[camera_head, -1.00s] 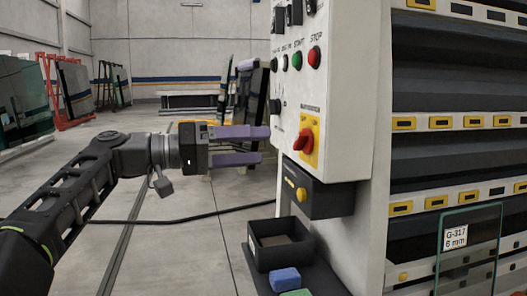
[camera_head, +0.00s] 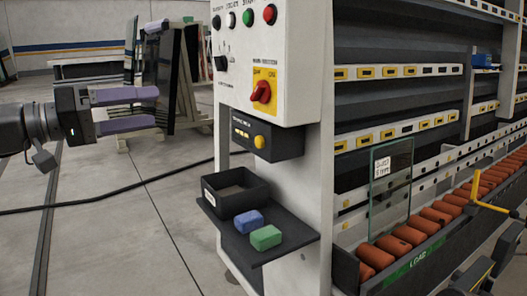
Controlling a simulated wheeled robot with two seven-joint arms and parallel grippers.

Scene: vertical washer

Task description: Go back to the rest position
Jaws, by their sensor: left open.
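My left gripper (camera_head: 156,106) is at the left of the head view, level, with its two purple fingers apart and nothing between them. It points right towards the white control panel (camera_head: 300,60) and stands clear of it, with a gap between. The panel carries a red rotary switch (camera_head: 261,92) on a yellow plate, and several buttons above it.
Below the panel are a black box with a yellow knob (camera_head: 259,142) and a shelf (camera_head: 285,247) with an open black tray (camera_head: 210,200), a blue block (camera_head: 249,221) and a green block (camera_head: 266,238). A glass sheet (camera_head: 390,200) stands on orange rollers (camera_head: 428,228) at right.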

